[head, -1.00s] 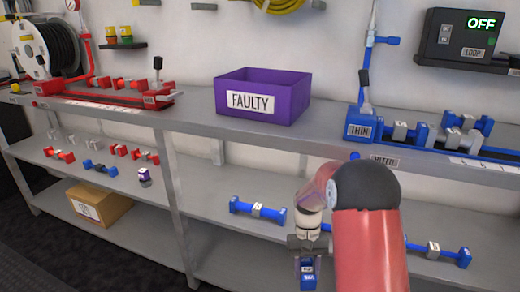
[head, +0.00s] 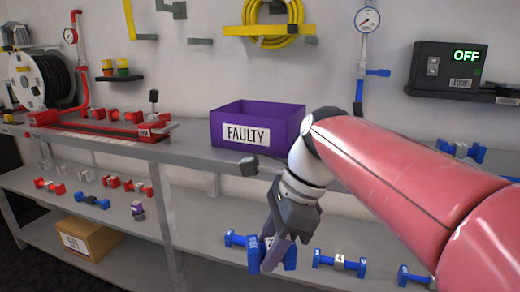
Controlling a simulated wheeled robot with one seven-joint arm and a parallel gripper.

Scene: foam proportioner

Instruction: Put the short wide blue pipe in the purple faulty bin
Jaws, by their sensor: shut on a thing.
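The purple bin (head: 290,130) labelled FAULTY stands on the upper shelf near the middle of the head view. My gripper (head: 272,254) is below and slightly right of it, in front of the lower shelf. It points down and is shut on a short blue pipe (head: 254,256), partly hidden by the fingers. Another blue pipe (head: 235,238) shows behind the held one, so their outlines overlap. The arm passes to the right of the bin, and the bin's inside floor is hidden.
Blue pipes with pale middles (head: 340,262) lie on the lower shelf to the right. Red pipes (head: 137,187) lie at the left, above a cardboard box (head: 88,240). The upper shelf's front edge (head: 190,157) lies between my gripper's height and the bin.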

